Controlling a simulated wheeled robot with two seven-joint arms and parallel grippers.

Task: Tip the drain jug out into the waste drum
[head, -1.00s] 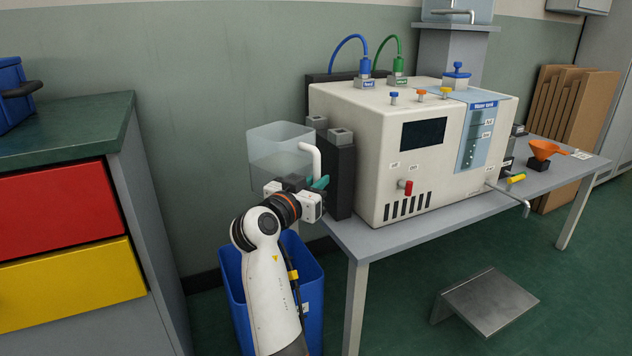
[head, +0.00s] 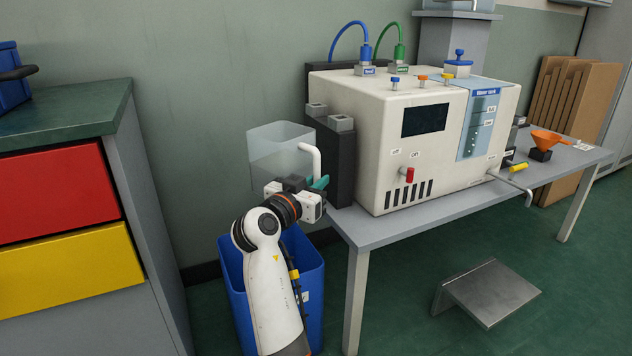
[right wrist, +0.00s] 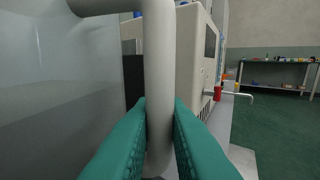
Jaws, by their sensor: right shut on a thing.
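The drain jug (head: 278,150) is a clear, box-shaped jug with a white tube handle (head: 311,160). My right gripper (head: 318,184) is shut on the handle; in the right wrist view its teal fingers (right wrist: 159,125) close on the white tube. The jug is held upright in the air. I cannot tell whether it holds liquid. The waste drum (head: 311,290) is a blue open-topped bin on the floor. The jug and gripper appear above it in the head view, and my right arm hides much of its front and opening. My left gripper is not in view.
A cream machine (head: 440,150) with a dark block (head: 335,165) at its left end stands on a grey table (head: 400,228), close right of the jug. A cabinet (head: 65,135) with red and yellow drawers stands left. A metal step (head: 490,290) is on the floor.

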